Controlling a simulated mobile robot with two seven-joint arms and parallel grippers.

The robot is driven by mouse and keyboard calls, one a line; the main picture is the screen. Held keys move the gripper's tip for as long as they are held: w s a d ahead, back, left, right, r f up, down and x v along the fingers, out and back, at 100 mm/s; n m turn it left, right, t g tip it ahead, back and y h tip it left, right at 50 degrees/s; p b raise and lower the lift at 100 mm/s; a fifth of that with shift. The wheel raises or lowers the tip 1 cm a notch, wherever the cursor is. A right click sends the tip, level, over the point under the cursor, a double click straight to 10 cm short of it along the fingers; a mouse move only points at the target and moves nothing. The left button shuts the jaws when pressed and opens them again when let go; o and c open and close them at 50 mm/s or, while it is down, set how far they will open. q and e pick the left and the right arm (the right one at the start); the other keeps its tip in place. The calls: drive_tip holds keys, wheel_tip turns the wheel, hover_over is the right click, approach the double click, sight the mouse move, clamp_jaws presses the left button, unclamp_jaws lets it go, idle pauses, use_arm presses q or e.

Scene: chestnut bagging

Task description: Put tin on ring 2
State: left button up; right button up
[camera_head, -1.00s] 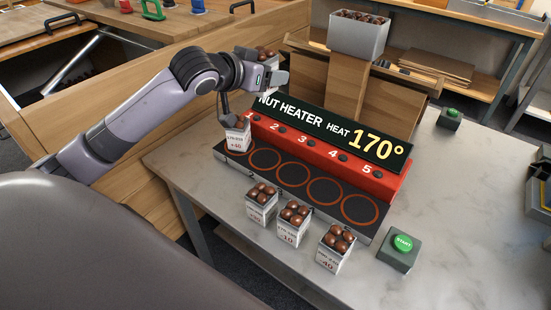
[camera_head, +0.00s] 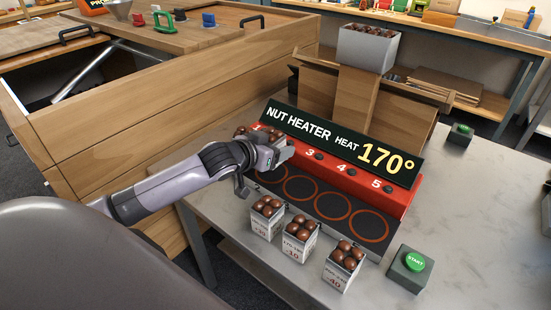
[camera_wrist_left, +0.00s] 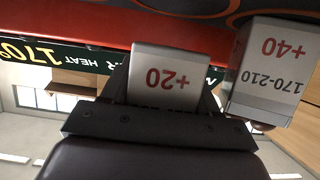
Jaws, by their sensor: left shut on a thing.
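My left gripper (camera_head: 277,153) is low over the near-left part of the nut heater (camera_head: 400,200), around ring 2. It is shut on a white tin marked +20 (camera_wrist_left: 165,75), seen upside down in the left wrist view. Ring 2 (camera_head: 268,178) is partly covered by my gripper. A tin marked 170-210 and +40 (camera_wrist_left: 270,70) stands beside the held tin, on ring 1; my arm hides most of it in the head view. I cannot tell whether the held tin touches the plate. My right gripper is not in view.
Rings 3 (camera_head: 300,188), 4 (camera_head: 333,206) and 5 (camera_head: 368,225) are empty. Three chestnut-filled tins (camera_head: 267,219) (camera_head: 300,241) (camera_head: 342,269) stand in front of the heater. A green start button (camera_head: 415,261) is at the right. A grey bin of chestnuts (camera_head: 365,53) stands behind.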

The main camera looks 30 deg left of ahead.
use_arm(q)
drive_tip(key=shift+f, duration=1.6)
drive_tip(key=shift+f, duration=0.1)
drive_tip(key=shift+f, duration=0.1)
drive_tip(key=o, duration=0.8)
drive_tip(key=shift+o, duration=0.2)
drive_tip(key=shift+r, duration=0.25)
drive_tip(key=d+v, duration=0.1)
drive_tip(key=v, duration=1.1)
drive_tip(key=shift+a+p, duration=0.4)
